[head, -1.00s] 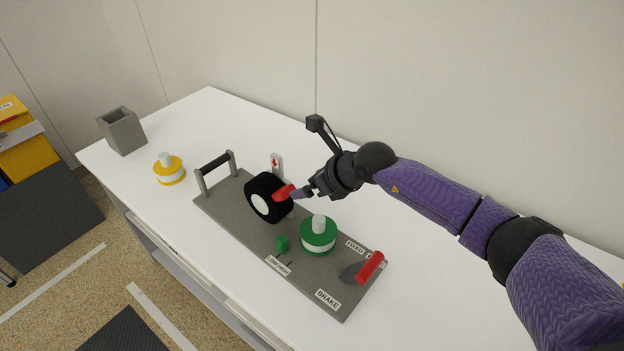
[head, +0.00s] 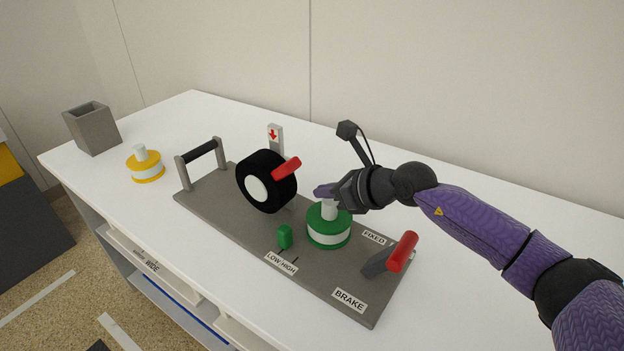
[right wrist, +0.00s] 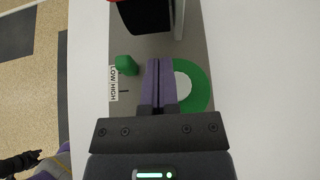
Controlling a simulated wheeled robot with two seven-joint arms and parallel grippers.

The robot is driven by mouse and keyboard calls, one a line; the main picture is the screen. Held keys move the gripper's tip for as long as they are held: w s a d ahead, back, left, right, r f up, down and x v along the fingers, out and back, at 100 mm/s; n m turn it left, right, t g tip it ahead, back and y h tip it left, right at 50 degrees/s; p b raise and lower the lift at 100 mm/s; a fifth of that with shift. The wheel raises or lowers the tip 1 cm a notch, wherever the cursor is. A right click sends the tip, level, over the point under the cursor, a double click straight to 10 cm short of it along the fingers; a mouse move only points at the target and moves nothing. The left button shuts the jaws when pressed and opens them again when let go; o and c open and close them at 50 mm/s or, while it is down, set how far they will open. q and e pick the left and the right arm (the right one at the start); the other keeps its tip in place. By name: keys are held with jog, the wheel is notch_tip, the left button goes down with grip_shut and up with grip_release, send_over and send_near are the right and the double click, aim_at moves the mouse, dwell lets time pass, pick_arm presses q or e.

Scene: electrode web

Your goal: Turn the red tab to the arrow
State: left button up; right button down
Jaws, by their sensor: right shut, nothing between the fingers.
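The red tab (head: 287,168) sticks out from the right side of the black wheel (head: 283,196), which has a white hub face. The arrow is a red down-pointing mark on a small upright plate (head: 275,138) behind the wheel. The tab sits to the right of and lower than the arrow. My right gripper (head: 322,191) is shut and empty, apart from the tab, above the green and white spool (head: 329,228). In the right wrist view its purple fingers (right wrist: 160,85) lie together beside the spool's white top.
The grey base plate (head: 222,209) carries a black-barred handle (head: 200,151), a green LOW/HIGH knob (head: 285,237) and a red-gripped brake lever (head: 402,252). A yellow spool (head: 146,165) and grey bin (head: 92,130) stand left on the white table. The table's right side is clear.

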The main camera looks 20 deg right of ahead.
aim_at(271, 178)
jog(key=shift+w+a+r, duration=0.6)
jog(key=shift+w+r, duration=0.25)
jog(key=shift+w, duration=0.05)
jog(key=shift+w+a+r, duration=0.25)
jog(key=shift+w+r, duration=0.1)
jog(key=shift+r, duration=0.15)
pick_arm(q)
jog(key=shift+w+a+f, duration=0.15)
jog(key=shift+w+f, duration=0.15)
jog(key=shift+a, duration=0.1)
